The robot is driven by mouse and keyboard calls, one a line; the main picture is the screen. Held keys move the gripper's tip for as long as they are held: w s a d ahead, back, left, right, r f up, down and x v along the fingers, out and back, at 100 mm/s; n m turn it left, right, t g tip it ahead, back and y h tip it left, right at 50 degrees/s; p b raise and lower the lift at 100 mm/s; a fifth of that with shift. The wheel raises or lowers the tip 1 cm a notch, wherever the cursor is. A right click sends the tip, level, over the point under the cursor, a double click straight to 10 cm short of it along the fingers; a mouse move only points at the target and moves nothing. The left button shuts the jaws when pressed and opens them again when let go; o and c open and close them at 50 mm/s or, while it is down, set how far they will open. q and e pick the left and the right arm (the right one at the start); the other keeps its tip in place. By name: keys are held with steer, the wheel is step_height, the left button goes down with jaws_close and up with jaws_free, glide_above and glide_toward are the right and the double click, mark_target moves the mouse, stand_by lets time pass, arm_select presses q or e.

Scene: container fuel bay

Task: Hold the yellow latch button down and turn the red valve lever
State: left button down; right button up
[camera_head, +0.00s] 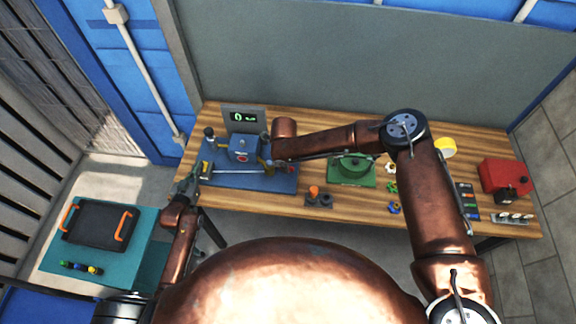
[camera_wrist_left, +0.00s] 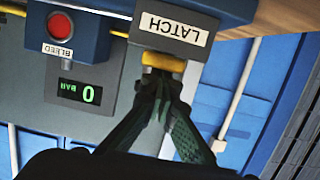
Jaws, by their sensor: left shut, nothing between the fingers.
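The latch housing with its yellow latch button (camera_head: 205,167) stands at the left end of the blue valve rig (camera_head: 225,181). In the left wrist view the yellow button (camera_wrist_left: 164,62) shows under the LATCH label. My left gripper (camera_head: 192,184) is shut and empty; in the wrist view its fingertips (camera_wrist_left: 160,78) are right at the button. Whether it is pressed in, I cannot tell. My right gripper (camera_head: 265,163) is at the right part of the rig, partly hidden by its arm; its jaws are unclear. I cannot make out the red lever clearly there.
A display (camera_head: 243,117) reads 0 in green; a red bleed button (camera_wrist_left: 61,26) is near it. A green fixture (camera_head: 352,172), small parts and a red box (camera_head: 506,180) stand to the right. A teal cart (camera_head: 60,256) with a black tray is at the left.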

step_height(320, 180, up, 9)
steer(key=s, duration=0.1)
steer(key=shift+s+a+f, duration=0.15)
steer(key=shift+s+f, duration=0.05)
steer(key=shift+s, duration=0.2)
steer(key=shift+c, duration=0.5)
steer(key=shift+s+a+f, duration=0.1)
steer(key=shift+a+f, duration=0.05)
steer(key=shift+f, duration=0.2)
steer(key=shift+c, duration=0.9)
steer(key=shift+m+t+y, duration=0.3)
steer(key=shift+m+t, duration=0.4)
steer(key=s+a+f, duration=0.1)
steer(key=f, duration=0.1)
steer(key=s+a+f, duration=0.1)
steer(key=a+f, duration=0.1)
steer(key=s+a+f, duration=0.1)
steer(key=f, duration=0.1)
steer(key=shift+a+f, duration=0.25)
steer(key=shift+f, duration=0.15)
jaws_close()
steer(key=s+a+f+m+t, duration=0.2)
steer(key=s+a+m+t, duration=0.3)
steer(key=m, duration=0.4)
steer(key=s+d+r+m+t+h, duration=0.1)
steer(key=s+d+r+m+h, duration=0.1)
steer(key=s+d+m, duration=0.2)
steer(key=shift+s+d+r+m+h, duration=0.25)
steer(key=shift+d+m, duration=1.05)
steer(key=shift+m, duration=0.8)
